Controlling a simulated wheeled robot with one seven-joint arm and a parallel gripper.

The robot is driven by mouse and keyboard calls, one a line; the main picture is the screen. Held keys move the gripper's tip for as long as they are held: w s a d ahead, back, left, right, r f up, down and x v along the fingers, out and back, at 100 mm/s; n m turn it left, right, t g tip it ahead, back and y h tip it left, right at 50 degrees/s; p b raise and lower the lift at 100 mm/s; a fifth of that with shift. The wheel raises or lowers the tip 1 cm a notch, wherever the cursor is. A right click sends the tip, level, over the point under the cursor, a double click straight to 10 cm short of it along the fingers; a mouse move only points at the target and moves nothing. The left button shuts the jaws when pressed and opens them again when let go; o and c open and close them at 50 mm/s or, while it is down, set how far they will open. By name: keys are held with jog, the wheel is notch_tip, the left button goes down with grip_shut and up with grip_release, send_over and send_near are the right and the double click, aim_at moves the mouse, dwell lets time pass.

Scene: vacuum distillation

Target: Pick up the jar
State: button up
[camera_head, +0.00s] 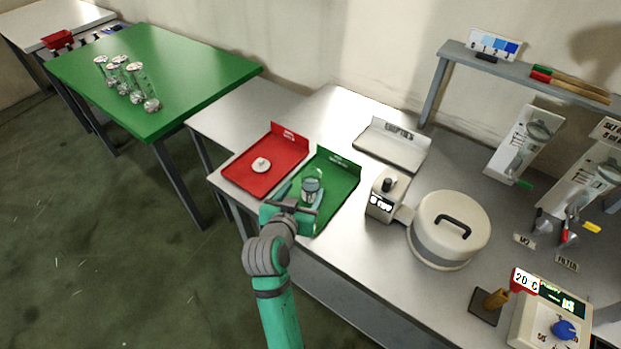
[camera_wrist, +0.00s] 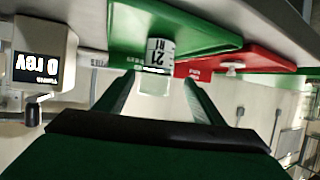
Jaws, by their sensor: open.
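A small clear glass jar (camera_head: 312,186) stands upright on the green tray (camera_head: 343,184). In the wrist view the picture is upside down, and the jar (camera_wrist: 153,84) shows between the tips of my fingers, near a white label reading 21. My gripper (camera_head: 303,192) is open at the tray's near left side, with its fingers pointing toward the jar. In the wrist view my gripper (camera_wrist: 158,82) has a finger on each side of the jar, with gaps visible. I cannot tell whether the fingertips reach fully past it.
A red tray (camera_head: 285,172) with a small white item sits left of the green tray. A stirrer-like device (camera_head: 384,196) and a round lidded pot (camera_head: 448,228) stand to the right. A white tray (camera_head: 398,148) is behind. Several flasks (camera_head: 135,83) stand on the green table.

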aim_at(306, 188)
jog(key=x, duration=0.3)
jog(key=shift+w+d+f, duration=0.5)
jog(key=shift+w+d, duration=0.05)
jog(key=shift+w, duration=0.25)
jog(key=x, duration=0.5)
jog(key=shift+s+f, duration=0.2)
jog(key=shift+f, duration=0.05)
jog(key=c, duration=1.3)
jog(key=shift+r, duration=0.2)
